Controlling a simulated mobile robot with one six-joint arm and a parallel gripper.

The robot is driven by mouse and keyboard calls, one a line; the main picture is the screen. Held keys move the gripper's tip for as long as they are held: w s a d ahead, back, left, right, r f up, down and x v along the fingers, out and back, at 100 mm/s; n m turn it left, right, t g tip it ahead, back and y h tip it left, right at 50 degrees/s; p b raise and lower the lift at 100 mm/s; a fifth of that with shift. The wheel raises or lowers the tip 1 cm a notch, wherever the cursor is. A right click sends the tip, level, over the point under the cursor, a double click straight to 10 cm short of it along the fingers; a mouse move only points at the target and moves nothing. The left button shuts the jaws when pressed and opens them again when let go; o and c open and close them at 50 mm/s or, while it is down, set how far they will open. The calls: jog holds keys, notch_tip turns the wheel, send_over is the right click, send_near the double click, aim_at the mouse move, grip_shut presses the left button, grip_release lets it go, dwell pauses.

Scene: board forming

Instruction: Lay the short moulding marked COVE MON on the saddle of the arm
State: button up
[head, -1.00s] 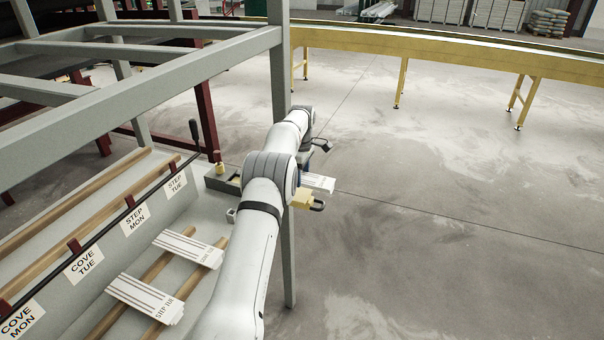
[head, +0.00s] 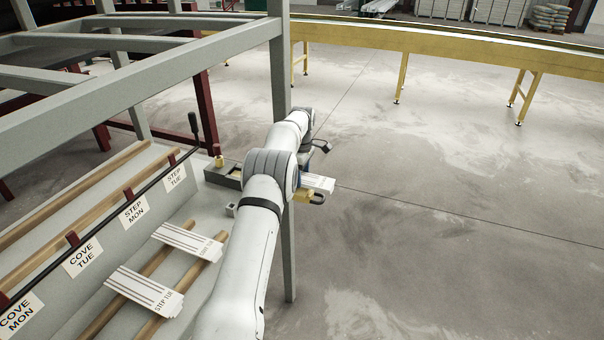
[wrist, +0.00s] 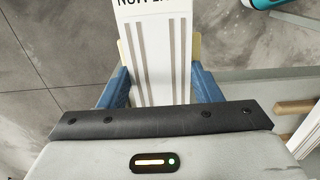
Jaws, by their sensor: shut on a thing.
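My gripper (wrist: 162,92) is shut on a short white moulding (wrist: 160,60), with a blue finger on each side. The moulding is grooved lengthwise. Its label is inverted and cut off at the top of the wrist view, so I cannot read all of it. In the head view the moulding's end (head: 320,183) sticks out right of my arm, above the floor; the arm hides most of the gripper. A yellow block with a dark loop (head: 307,197) shows just below it. I cannot tell for certain which part is the saddle.
Two other short mouldings, marked COVE TUE (head: 187,240) and STEP TUE (head: 140,288), lie on wooden rails left of my arm. A grey post (head: 279,75) stands close behind the arm. A black rod (head: 155,178) runs above the label cards. Floor at right is clear.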

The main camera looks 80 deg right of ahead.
jog(key=shift+f, duration=0.2)
dwell(0.3)
jog(key=o, duration=1.8)
notch_tip(320, 180, up, 8)
jog(key=shift+f+b, duration=0.15)
jog(key=shift+b, duration=0.6)
